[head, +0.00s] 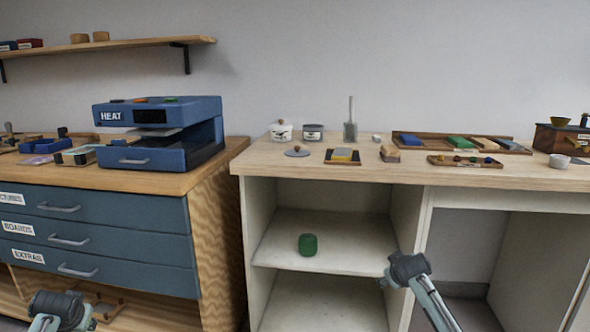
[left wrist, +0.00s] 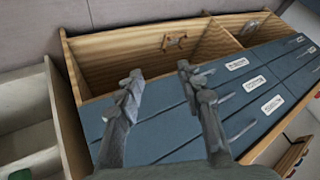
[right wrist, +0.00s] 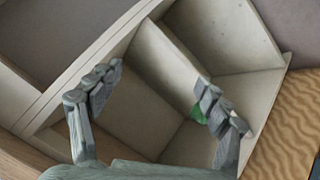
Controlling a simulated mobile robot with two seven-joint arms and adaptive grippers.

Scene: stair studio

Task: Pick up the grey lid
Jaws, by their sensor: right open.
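The grey lid (head: 297,152) is a flat round disc with a small brown knob. It lies on the light wooden worktop, near its front left edge, in front of a white tub (head: 281,132) and a grey tub (head: 313,132). My right gripper (right wrist: 158,75) is open and empty in the right wrist view, facing the white shelf compartments. In the head view my right arm is below the worktop, apart from the lid. My left gripper (left wrist: 158,75) is open and empty in the left wrist view, by the blue drawers. Neither wrist view shows the lid.
A green cylinder (head: 308,244) stands on the white shelf (head: 330,258) below the worktop. A small framed tray (head: 342,157), a metal scoop (head: 350,128) and a long tray (head: 405,139) are right of the lid. A blue heat press (head: 150,160) stands on the left cabinet.

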